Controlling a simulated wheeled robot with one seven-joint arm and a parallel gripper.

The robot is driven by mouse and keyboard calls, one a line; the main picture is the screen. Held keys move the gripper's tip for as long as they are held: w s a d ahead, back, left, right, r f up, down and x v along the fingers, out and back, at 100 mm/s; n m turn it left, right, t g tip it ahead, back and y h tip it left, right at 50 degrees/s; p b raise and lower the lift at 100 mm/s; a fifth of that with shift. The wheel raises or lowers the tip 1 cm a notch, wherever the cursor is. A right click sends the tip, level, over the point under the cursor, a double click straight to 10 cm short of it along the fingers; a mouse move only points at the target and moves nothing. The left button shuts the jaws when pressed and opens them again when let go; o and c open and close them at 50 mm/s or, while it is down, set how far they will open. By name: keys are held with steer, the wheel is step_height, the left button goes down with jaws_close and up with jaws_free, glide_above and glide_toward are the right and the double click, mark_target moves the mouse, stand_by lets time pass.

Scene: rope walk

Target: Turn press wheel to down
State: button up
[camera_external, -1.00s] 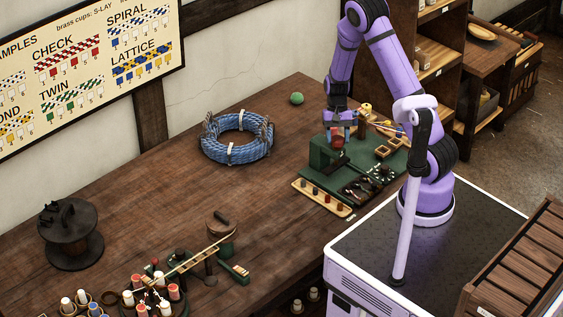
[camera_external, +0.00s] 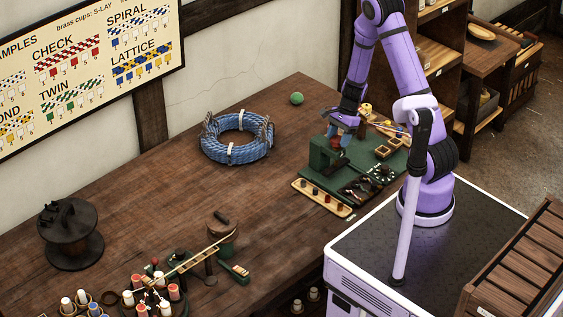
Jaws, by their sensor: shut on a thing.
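The press (camera_external: 323,155) is a dark green block on a green board at the back right of the workbench. Its wheel is reddish (camera_external: 342,139) and shows only in small part at the top of the press. My gripper (camera_external: 337,130) is tilted over the press, with its fingers at the wheel, and it is shut on the wheel. The gripper and wrist hide much of the wheel, so its exact angle cannot be read.
On the green board (camera_external: 373,196) are small wooden trays and dark tools; a strip with several pegs (camera_external: 322,198) lies in front. A blue rope coil (camera_external: 210,147) and a green ball (camera_external: 297,98) lie to the left. The middle of the workbench is clear.

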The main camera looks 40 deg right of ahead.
steer(key=shift+m+t, duration=0.4)
steer(key=shift+m, duration=0.6)
steer(key=o, duration=0.9)
steer(key=v, duration=1)
steer(key=shift+r, duration=0.4)
steer(key=shift+d, duration=0.15)
